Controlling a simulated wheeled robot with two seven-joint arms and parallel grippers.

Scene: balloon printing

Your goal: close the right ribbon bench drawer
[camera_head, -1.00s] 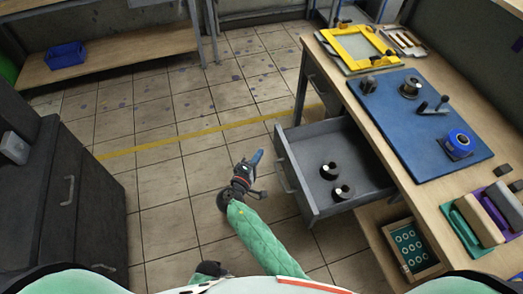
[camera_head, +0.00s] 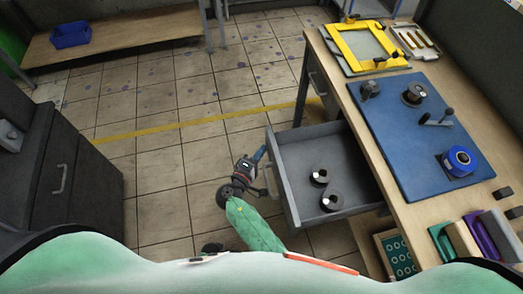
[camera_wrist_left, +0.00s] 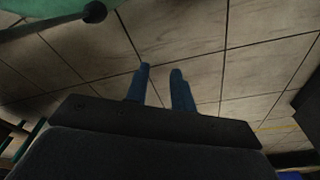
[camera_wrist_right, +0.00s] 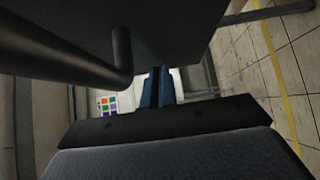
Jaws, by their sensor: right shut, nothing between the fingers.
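The right ribbon bench drawer (camera_head: 325,150) is pulled out from the wooden-topped bench, with two dark ribbon spools (camera_head: 325,190) inside. Its front panel and bar handle (camera_head: 267,183) face left. My right gripper (camera_head: 260,155) is beside the outer face of the drawer front, near the handle; I cannot tell whether it touches. In the right wrist view the gripper's blue fingers (camera_wrist_right: 158,88) are together and empty, with the dark handle (camera_wrist_right: 120,60) and drawer front (camera_wrist_right: 175,25) close above them. My left gripper (camera_wrist_left: 158,85) shows in the left wrist view, fingers apart and empty above the tiled floor.
The bench top (camera_head: 335,75) carries a blue mat (camera_head: 400,130), a yellow frame (camera_head: 350,35) and a blue tape roll (camera_head: 460,160). A dark cabinet (camera_head: 75,200) stands at left. A shelf (camera_head: 120,38) with a blue bin (camera_head: 70,35) is at the back. The tiled floor between is clear.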

